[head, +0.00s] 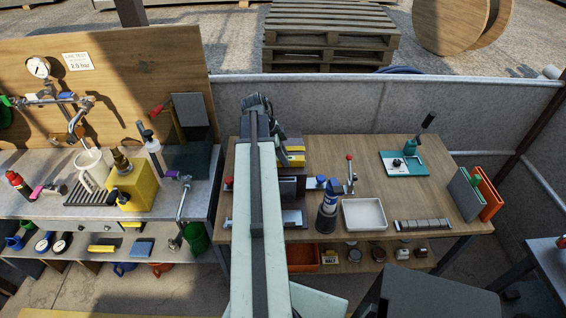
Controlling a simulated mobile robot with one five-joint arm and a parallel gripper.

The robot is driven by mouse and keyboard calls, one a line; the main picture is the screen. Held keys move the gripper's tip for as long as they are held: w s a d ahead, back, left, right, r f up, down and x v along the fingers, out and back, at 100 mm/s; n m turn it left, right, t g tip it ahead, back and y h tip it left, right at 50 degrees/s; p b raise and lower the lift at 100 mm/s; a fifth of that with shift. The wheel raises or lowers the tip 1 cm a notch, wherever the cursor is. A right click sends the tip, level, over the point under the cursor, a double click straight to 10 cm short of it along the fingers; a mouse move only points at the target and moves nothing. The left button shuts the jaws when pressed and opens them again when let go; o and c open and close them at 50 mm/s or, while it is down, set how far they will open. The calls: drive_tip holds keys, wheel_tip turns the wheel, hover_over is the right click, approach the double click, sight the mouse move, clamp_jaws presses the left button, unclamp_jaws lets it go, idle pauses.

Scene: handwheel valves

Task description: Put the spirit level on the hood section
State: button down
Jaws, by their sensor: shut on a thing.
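My arm reaches up the middle of the head view, over the wooden bench. My gripper (270,122) is at its far end, above the back left part of the bench. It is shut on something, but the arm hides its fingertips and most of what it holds. A yellow and dark piece (295,157) shows just right of the arm, below the gripper. I cannot tell whether it is the spirit level, or whether it is held or resting. I cannot surely identify the hood section. A dark box-like piece (291,187) stands on the bench, partly hidden by my arm.
A yellow block (131,187) stands on the left bench. The bench's middle right is clear.

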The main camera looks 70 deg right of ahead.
drive_tip(key=c, duration=1.5)
unclamp_jaws()
drive_tip(key=shift+f, duration=0.15)
drive_tip(key=shift+c, duration=0.2)
drive_tip(key=o, duration=0.4)
drive_tip(key=shift+r, duration=0.4)
drive_tip(key=p+v, duration=1.1)
drive_tip(key=shift+w+r, duration=0.2)
drive_tip(key=shift+r, duration=0.05)
